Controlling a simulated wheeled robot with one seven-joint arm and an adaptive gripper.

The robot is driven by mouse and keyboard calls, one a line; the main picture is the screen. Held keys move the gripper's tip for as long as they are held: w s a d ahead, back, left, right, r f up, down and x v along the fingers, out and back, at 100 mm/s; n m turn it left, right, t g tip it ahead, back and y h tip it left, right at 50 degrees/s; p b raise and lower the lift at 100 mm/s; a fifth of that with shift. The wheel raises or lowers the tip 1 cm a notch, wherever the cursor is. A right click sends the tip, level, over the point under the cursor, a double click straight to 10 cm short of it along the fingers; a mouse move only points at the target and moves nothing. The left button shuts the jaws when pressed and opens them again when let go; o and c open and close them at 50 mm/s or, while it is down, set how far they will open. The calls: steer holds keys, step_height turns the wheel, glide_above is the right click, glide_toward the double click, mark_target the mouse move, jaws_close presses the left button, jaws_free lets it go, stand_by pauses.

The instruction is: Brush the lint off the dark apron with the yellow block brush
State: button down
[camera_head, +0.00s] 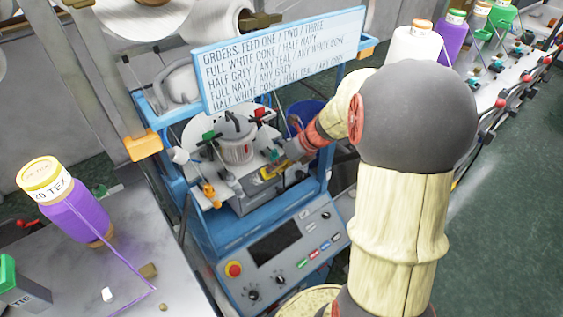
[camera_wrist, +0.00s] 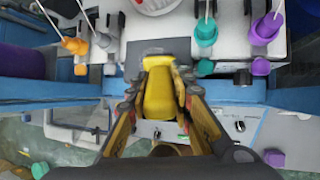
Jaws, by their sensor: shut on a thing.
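The yellow block brush (camera_wrist: 160,98) is between the two fingers of my gripper (camera_wrist: 161,84) in the wrist view. The fingers are shut on its sides. In the head view the brush (camera_head: 270,173) is a small yellow patch at the end of my gripper (camera_head: 283,163), at the front of the knitting machine's grey top. A dark grey front part (camera_head: 246,203) lies just below and left of it, and it may be the apron. My gripper hides part of this area. I cannot make out lint, nor tell whether the brush touches the surface.
Coloured yarn guides (camera_wrist: 205,32) stand close to the brush on both sides. A control panel (camera_head: 285,250) with a red button lies below. An order sign (camera_head: 280,60) hangs above. A purple cone (camera_head: 75,215) stands on the left table, and a blue bin (camera_head: 305,115) is behind my gripper.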

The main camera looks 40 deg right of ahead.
steer(key=shift+w+a+r+p, duration=0.1)
steer(key=shift+w+a+p, duration=0.2)
steer(key=shift+a, duration=0.6)
steer(key=shift+w+a+f+p, duration=0.1)
steer(key=shift+w+a+p, duration=0.2)
steer(key=shift+a, duration=0.65)
steer(key=shift+w+a+r+p, duration=0.15)
steer(key=shift+a+p, duration=0.2)
steer(key=shift+a, duration=0.55)
steer(key=shift+s+d+p, duration=0.1)
steer(key=shift+d+p, duration=0.95)
steer(key=shift+d, duration=3.05)
steer(key=shift+a+p, duration=0.5)
steer(key=shift+a, duration=3.6)
